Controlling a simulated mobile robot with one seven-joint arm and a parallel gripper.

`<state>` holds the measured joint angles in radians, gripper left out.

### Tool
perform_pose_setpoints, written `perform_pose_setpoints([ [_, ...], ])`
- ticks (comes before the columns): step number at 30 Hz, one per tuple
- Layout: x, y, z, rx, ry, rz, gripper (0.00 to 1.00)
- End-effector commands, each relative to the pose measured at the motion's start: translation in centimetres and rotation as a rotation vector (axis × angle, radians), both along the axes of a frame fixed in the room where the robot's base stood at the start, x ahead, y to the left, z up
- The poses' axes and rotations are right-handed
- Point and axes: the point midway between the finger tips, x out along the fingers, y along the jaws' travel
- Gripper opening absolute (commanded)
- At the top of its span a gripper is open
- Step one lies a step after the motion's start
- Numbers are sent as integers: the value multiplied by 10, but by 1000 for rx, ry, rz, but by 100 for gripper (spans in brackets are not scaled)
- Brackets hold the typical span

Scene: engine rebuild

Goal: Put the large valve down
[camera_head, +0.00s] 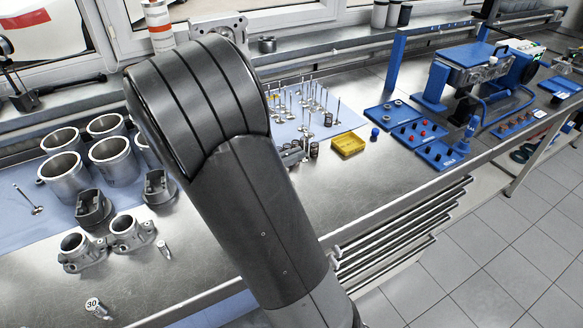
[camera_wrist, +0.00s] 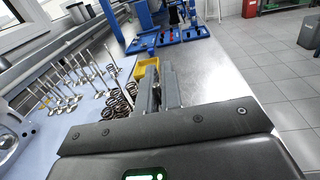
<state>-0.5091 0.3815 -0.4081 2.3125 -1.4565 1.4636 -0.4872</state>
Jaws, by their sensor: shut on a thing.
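My gripper (camera_wrist: 154,72) reaches forward in the wrist view, with its two fingers close together. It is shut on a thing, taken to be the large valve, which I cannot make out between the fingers. One separate valve (camera_head: 28,199) lies at the far left.
Coil springs (camera_wrist: 119,102) stand close left of the fingers. The yellow tray (camera_wrist: 152,66) is just beyond them. Blue trays (camera_head: 424,131) and a blue machine (camera_head: 465,67) are farther right. Cylinder liners (camera_head: 115,160) fill the left. Bare metal bench (camera_wrist: 205,85) lies right of the fingers.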

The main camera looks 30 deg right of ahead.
Motion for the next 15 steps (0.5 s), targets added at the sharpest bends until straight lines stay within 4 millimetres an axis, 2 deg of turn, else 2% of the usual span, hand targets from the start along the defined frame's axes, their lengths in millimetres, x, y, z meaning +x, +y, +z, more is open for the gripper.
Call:
perform_pose_setpoints([
  [5, 5, 4, -8, -1, 1, 1, 0],
  [12, 4, 4, -37, -1, 2, 0, 0],
  [15, 4, 3, -43, -1, 0, -1, 0],
])
